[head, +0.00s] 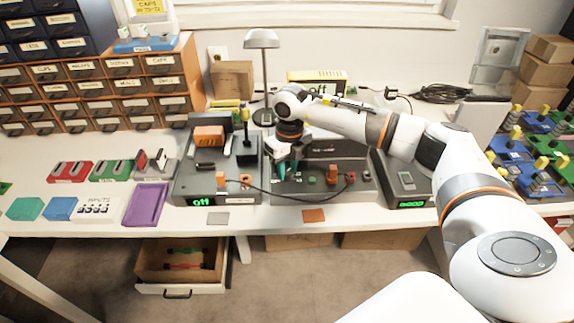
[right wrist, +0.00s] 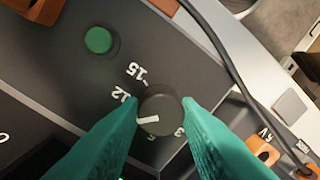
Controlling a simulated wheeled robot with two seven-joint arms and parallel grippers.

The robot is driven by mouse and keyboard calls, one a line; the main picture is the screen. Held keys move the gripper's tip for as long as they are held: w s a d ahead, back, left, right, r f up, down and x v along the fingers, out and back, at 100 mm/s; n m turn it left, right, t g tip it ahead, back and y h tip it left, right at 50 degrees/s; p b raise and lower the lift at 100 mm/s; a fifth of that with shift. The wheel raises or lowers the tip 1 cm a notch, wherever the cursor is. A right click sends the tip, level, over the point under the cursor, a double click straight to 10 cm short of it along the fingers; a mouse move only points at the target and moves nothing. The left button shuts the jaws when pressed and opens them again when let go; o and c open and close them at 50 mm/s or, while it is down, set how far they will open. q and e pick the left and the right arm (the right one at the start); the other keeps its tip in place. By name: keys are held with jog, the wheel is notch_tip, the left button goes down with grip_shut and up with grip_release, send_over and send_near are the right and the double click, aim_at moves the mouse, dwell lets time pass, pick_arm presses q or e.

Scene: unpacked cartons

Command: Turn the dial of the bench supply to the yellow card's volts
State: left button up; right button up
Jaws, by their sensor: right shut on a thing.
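The bench supply (head: 330,187) is a dark grey unit in the middle of the bench. My right gripper (head: 287,172) reaches it from above. In the right wrist view its green fingers (right wrist: 160,120) are shut on the round black dial (right wrist: 168,106), one on each side. The dial's white mark points to the left, below the 12; a finger covers part of the scale there. Numbers 15, 12 and 3 show around it. A yellow card (head: 149,6) is on the wall at top left; its small writing is hard to read. My left gripper is out of view.
A grey unit showing "off" (head: 190,190) stands to the left and another with a green display (head: 408,190) to the right. A dark cable crosses the front. A green button (right wrist: 98,40) is near the dial. An open drawer (head: 180,262) hangs below.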

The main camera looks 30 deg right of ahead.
aim_at(290, 170)
jog(key=m+p, duration=0.1)
jog(key=m, duration=0.3)
jog(key=shift+w+r+m, duration=0.1)
jog(key=shift+r+m, duration=0.05)
jog(key=shift+m, duration=0.15)
dwell(0.5)
jog(key=o, duration=1)
jog(key=shift+c, duration=0.2)
notch_tip(290, 170, up, 12)
jog(key=shift+s+d+b, duration=0.2)
jog(key=shift+d+b, duration=0.15)
jog(key=shift+b, duration=0.1)
